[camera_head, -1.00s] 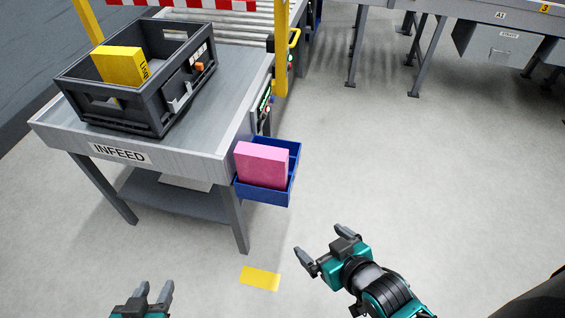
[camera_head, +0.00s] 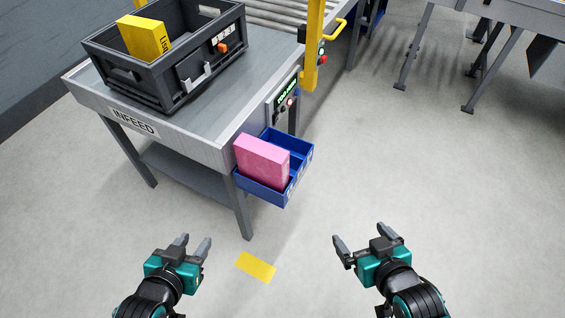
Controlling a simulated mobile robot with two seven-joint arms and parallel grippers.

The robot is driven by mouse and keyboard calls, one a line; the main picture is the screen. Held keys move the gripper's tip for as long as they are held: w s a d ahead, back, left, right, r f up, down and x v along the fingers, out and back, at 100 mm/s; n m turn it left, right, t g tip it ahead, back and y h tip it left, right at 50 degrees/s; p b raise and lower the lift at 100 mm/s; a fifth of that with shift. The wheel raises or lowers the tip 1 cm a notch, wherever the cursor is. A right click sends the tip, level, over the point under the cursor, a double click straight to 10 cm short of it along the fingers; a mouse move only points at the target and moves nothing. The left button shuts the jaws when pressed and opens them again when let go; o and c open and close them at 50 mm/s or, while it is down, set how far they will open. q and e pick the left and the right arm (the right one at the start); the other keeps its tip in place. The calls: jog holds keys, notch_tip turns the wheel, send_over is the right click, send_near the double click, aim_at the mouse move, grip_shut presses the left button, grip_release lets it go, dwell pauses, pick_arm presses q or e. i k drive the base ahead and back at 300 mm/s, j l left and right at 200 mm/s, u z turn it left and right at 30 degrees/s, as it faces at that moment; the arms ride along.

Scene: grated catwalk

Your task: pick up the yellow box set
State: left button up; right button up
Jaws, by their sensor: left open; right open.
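The yellow box set (camera_head: 146,37) stands tilted inside the dark grey crate (camera_head: 134,85), near its left end. Dark lettering shows on its right edge, and its lower part is hidden by the crate wall. The crate sits on the infeed table (camera_head: 205,125). My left gripper (camera_head: 193,243) is open and empty, low in the view, in front of the table and well short of the crate. My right gripper (camera_head: 360,242) is open and empty, further right over bare floor. Neither gripper touches anything.
A blue bin (camera_head: 299,146) holding a pink box (camera_head: 262,162) hangs at the table's right side. A yellow post (camera_head: 314,45) and a control panel (camera_head: 287,98) stand behind it. A yellow floor mark (camera_head: 256,267) lies between my grippers.

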aim_at(146, 40)
jog(key=k, duration=0.6)
jog(key=i+j+z, duration=0.1)
jog(key=z, duration=0.25)
jog(key=j+z, duration=1)
jog(key=j, duration=1.15)
jog(key=k+j+z, duration=0.1)
jog(key=j, duration=0.5)
jog(key=j+z, duration=0.1)
jog(key=j, duration=0.55)
jog(key=k, duration=0.05)
